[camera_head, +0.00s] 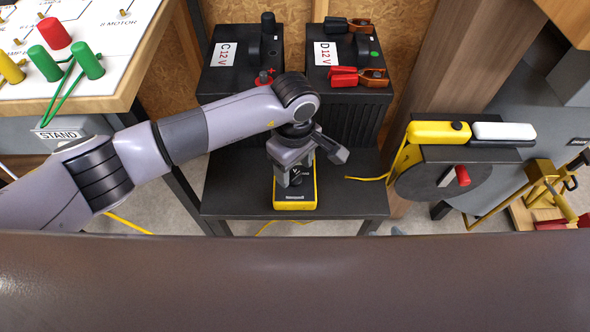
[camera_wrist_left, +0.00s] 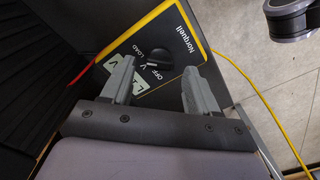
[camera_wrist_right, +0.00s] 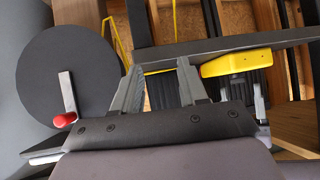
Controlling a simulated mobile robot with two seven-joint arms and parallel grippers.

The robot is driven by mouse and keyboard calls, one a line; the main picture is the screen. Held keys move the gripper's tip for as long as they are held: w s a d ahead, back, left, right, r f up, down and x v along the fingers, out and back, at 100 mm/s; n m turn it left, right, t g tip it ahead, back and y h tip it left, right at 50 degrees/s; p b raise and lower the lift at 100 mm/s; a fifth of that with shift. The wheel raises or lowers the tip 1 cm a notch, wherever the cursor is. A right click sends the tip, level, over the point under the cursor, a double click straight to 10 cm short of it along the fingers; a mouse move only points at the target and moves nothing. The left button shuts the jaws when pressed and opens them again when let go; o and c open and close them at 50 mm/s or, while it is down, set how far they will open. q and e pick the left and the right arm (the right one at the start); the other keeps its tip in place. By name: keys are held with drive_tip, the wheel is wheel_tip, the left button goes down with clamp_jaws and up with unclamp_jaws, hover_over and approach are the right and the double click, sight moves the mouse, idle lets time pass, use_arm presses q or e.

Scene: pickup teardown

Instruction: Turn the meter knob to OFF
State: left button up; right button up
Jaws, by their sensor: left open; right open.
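The yellow-rimmed meter (camera_head: 310,195) stands on the black shelf below the batteries, partly hidden by my left gripper. In the left wrist view the meter's dark face (camera_wrist_left: 176,35) carries LOAD, V and OFF marks. The black round knob (camera_wrist_left: 156,58) sits between the fingertips of my left gripper (camera_wrist_left: 157,62), which is open around it; I cannot tell whether either finger touches it. The knob's pointing direction is unclear. The left gripper also shows above the meter in the head view (camera_head: 294,172). My right gripper (camera_wrist_right: 160,68) is open and empty, away from the meter.
Two black batteries, C 12V (camera_head: 228,75) and D 12V (camera_head: 346,85), stand behind the meter. A red lead (camera_wrist_left: 112,60) and a yellow cord (camera_wrist_left: 262,98) run beside the meter. A grey disc with a red-handled crank (camera_wrist_right: 66,75) and a yellow-cased object (camera_wrist_right: 236,63) lie near the right gripper.

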use_arm(q)
drive_tip(key=shift+f, duration=1)
drive_tip(key=c, duration=1.1)
drive_tip(key=shift+o, duration=0.2)
use_arm(e)
drive_tip(key=shift+w+a+r, duration=0.2)
drive_tip(key=shift+w+r, duration=0.1)
drive_tip(key=shift+w, duration=0.05)
